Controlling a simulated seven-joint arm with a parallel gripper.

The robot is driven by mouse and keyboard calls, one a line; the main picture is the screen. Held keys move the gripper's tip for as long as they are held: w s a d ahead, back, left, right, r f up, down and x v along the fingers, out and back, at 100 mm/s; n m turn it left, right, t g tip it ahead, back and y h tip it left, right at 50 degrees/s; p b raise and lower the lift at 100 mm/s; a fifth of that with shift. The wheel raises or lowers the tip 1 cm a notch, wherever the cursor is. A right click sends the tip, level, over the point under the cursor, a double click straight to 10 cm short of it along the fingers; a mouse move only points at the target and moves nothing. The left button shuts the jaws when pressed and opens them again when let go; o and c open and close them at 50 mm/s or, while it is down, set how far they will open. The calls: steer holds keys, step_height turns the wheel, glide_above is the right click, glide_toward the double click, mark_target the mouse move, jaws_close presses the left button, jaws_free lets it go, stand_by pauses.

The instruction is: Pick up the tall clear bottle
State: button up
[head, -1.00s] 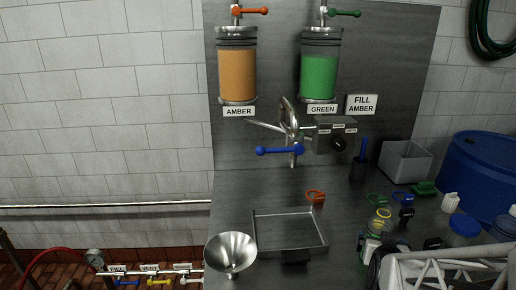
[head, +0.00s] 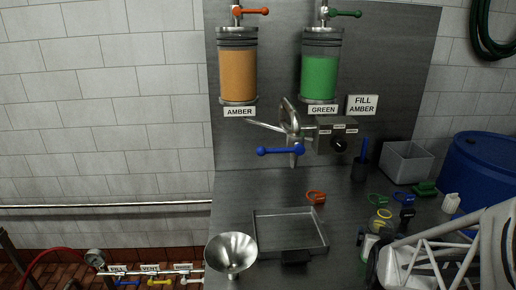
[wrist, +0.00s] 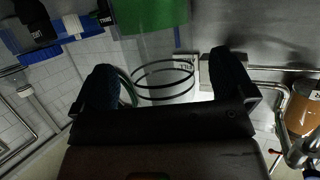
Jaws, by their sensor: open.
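My gripper (wrist: 163,70) is open in the wrist view, with one dark finger at the left and one at the right. A clear cylinder with dark rings (wrist: 165,94), apparently the tall clear bottle, shows between the fingers. I cannot tell whether they touch it. A green patch (wrist: 152,16) lies above it in this view. In the head view the bottle (head: 379,227) is a faint clear shape on the bench at lower right. A yellow loop shows at it, and my arm partly covers its lower end.
A metal tray (head: 262,246) and a funnel (head: 231,252) are to the left. A blue drum (head: 485,165), a grey bin (head: 405,160) and a small white bottle (head: 451,203) are at right. Bench behind the tray is mostly clear.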

mark_target(387, 211)
steer(key=shift+x, duration=0.85)
steer(key=c, duration=1.2)
steer(key=shift+o, duration=0.2)
steer(key=shift+r, duration=0.1)
steer(key=shift+r, duration=4.95)
